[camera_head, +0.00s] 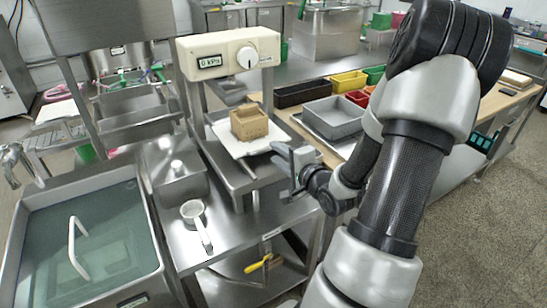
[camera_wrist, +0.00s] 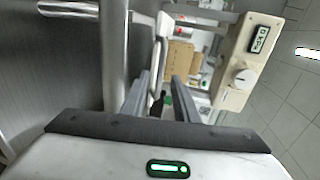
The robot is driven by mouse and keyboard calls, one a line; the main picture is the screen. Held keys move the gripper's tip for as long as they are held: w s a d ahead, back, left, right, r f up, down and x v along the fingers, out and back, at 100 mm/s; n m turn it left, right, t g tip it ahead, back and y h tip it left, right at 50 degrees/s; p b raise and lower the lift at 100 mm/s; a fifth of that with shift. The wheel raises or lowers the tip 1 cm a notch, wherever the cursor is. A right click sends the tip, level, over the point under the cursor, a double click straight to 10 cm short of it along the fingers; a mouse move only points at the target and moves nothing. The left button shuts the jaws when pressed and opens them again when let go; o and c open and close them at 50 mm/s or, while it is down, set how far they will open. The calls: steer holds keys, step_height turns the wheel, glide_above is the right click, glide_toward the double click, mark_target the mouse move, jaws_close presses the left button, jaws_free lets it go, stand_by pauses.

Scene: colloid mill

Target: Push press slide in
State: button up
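The press (camera_head: 228,52) has a beige head with a dial and a display reading 0 kPa; it also shows in the wrist view (camera_wrist: 250,62), turned sideways. Below and in front of the head, the slide carries a white plate (camera_head: 223,131). A tan block (camera_head: 249,122) stands on the plate and shows beyond my fingers in the wrist view (camera_wrist: 182,66). My gripper (camera_head: 283,160) is at the slide's front right corner in the head view. Its fingers (camera_wrist: 158,98) are apart, with no held thing visible between them. Whether they touch the slide cannot be told.
A sink (camera_head: 20,250) with water and a white handle is at left. A white-handled scoop (camera_head: 197,222) lies on the steel table, beside a lidded steel box (camera_head: 178,182). A grey tray (camera_head: 338,118) and coloured bins (camera_head: 348,82) stand behind my arm.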

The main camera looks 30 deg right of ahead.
steer(key=shift+x, duration=1.45)
steer(key=shift+c, duration=0.5)
jaws_close()
